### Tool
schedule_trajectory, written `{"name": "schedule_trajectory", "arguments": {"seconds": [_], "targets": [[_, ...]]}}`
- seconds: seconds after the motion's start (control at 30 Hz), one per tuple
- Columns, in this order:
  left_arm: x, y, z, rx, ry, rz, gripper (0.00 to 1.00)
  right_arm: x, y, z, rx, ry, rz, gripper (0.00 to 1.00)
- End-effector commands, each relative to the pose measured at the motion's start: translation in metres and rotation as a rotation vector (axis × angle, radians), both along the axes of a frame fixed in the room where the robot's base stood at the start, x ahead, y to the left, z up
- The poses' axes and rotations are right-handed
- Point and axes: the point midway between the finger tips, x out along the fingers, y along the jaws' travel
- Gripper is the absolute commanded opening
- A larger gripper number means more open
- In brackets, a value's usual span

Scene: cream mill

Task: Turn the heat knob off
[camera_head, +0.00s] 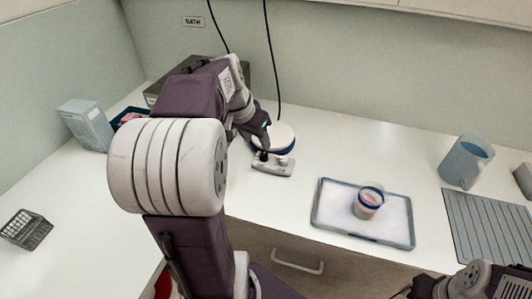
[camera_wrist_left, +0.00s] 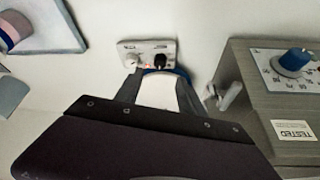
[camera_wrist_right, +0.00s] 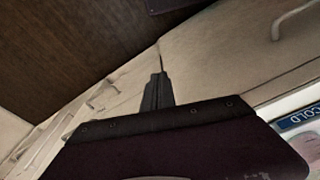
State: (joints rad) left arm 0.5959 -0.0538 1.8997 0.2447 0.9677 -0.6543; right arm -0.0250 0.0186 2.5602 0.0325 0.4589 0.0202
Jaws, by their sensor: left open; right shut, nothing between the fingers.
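A small stirrer-like device with a white round top (camera_head: 280,138) and blue rim stands at the back of the counter. Its grey front panel (camera_head: 273,165) carries small knobs. In the left wrist view the panel (camera_wrist_left: 135,47) shows a black knob (camera_wrist_left: 160,61), a pale knob and a red light. My left gripper (camera_head: 260,140) is open above the device; in its wrist view the fingers (camera_wrist_left: 158,84) stand either side of the white top, apart from the black knob. No heat label is readable. My right gripper (camera_wrist_right: 157,88) is shut and empty, low by the cabinet fronts.
A grey box (camera_wrist_left: 270,90) with a blue dial knob (camera_wrist_left: 295,59) stands beside the device. A tray (camera_head: 330,222) holds a small cup (camera_head: 368,203). A blue jug (camera_head: 466,162) and grey ribbed mat (camera_head: 485,220) are at the right. Black cables hang behind the device.

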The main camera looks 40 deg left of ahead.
Motion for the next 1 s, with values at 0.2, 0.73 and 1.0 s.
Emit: {"name": "schedule_trajectory", "arguments": {"seconds": [0.2, 0.73, 1.0], "targets": [[0.016, -0.001, -0.045, -0.004, 0.006, -0.002, 0.46, 0.0, 0.0, -0.011, 0.0, 0.0, 0.0, 0.0], [0.032, 0.0, -0.078, -0.002, 0.002, -0.002, 0.46, 0.0, 0.0, -0.016, 0.0, 0.0, 0.0, 0.0], [0.032, 0.001, -0.077, -0.002, 0.002, -0.002, 0.0, 0.0, 0.0, -0.016, 0.0, 0.0, 0.0, 0.0]]}}
